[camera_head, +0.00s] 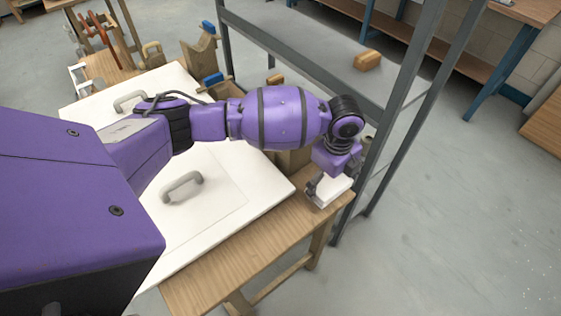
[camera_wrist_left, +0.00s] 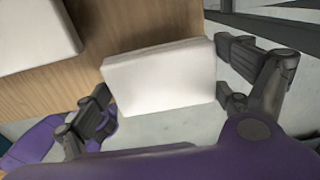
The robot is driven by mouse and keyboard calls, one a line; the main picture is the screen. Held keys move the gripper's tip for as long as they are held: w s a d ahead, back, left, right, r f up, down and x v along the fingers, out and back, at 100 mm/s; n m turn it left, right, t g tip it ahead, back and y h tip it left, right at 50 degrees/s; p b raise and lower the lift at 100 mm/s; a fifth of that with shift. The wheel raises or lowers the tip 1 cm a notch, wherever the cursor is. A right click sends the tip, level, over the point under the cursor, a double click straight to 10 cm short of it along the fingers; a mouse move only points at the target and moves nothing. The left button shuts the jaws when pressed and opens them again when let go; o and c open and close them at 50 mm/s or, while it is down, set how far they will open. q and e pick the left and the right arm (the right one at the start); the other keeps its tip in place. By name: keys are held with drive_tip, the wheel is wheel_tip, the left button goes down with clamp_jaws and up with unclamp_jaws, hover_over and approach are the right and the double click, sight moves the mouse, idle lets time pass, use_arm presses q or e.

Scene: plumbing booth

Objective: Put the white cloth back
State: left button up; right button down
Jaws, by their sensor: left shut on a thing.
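The white cloth (camera_head: 336,190) is a flat, folded, block-like piece at the right end of the wooden bench, close to the bench's corner. My left gripper (camera_head: 325,184) reaches down over it from above and is shut on it. In the left wrist view, the white cloth (camera_wrist_left: 160,82) lies between the two fingers of the left gripper (camera_wrist_left: 166,98), partly over the bench's edge with grey floor below. I cannot tell whether it touches the wood. My right gripper is not in view.
A large white panel with grey handles (camera_head: 182,187) covers much of the wooden bench (camera_head: 245,245). A grey metal shelf frame (camera_head: 400,105) stands close behind my left gripper, with a wooden block (camera_head: 367,60) on it. Clear floor (camera_head: 450,230) lies to the right.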

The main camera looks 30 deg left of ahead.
sight(329, 182)
use_arm(q)
drive_tip(key=shift+w+f, duration=0.1)
drive_tip(key=shift+f, duration=1.05)
drive_tip(key=shift+f, duration=0.15)
drive_tip(key=o, duration=0.7)
wheel_tip(329, 182, up, 12)
drive_tip(key=shift+a+r+p, duration=0.1)
drive_tip(key=shift+r+p, duration=0.05)
drive_tip(key=shift+p, duration=0.3)
drive_tip(key=shift+s, duration=0.2)
